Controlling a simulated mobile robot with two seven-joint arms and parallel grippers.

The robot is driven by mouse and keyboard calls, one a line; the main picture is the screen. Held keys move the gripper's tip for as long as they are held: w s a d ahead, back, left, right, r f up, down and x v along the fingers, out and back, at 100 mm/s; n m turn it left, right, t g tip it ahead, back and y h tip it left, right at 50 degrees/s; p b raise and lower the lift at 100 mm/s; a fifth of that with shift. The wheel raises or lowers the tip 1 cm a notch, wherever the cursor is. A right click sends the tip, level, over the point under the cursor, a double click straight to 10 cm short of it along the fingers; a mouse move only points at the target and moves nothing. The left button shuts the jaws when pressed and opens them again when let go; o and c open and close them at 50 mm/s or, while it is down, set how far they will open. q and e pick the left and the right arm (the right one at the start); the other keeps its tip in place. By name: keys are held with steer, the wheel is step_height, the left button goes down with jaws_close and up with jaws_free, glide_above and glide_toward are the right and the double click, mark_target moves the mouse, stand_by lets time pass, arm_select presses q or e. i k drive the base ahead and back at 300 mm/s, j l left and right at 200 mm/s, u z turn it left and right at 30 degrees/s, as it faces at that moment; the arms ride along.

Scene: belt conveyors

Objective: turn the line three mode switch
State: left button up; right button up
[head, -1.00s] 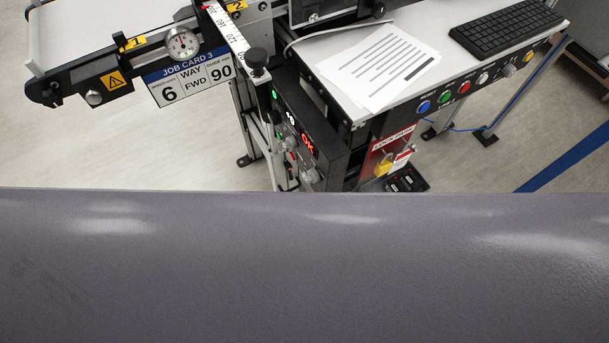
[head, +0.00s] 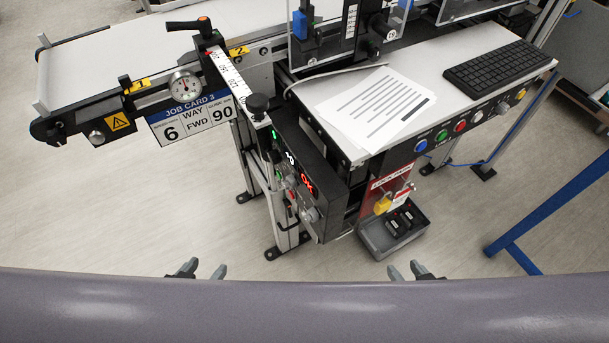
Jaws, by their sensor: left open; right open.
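A dark control box (head: 323,192) hangs at the near end of the conveyor beside Job Card 3. It has a red "OK" display (head: 308,184), small lights and a grey knob (head: 311,214) low on its face. A second knob (head: 503,107) sits at the right of the desk's button panel. I cannot read which knob is the line three mode switch or where either points. My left gripper (head: 203,270) is open and empty, low and left of the box. My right gripper (head: 407,270) is open and empty, low and right of it. Both are apart from everything.
Job Card 3 (head: 192,118) hangs on the conveyor (head: 130,55). A blue rail (head: 560,205) stands far right. Open floor lies in front.

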mark_target(313, 215)
steer(key=k+j+z, duration=0.15)
steer(key=z, duration=0.2)
steer(key=k+j+z, duration=0.1)
steer(key=z, duration=0.3)
steer(key=k+l, duration=0.05)
steer(key=k, duration=0.05)
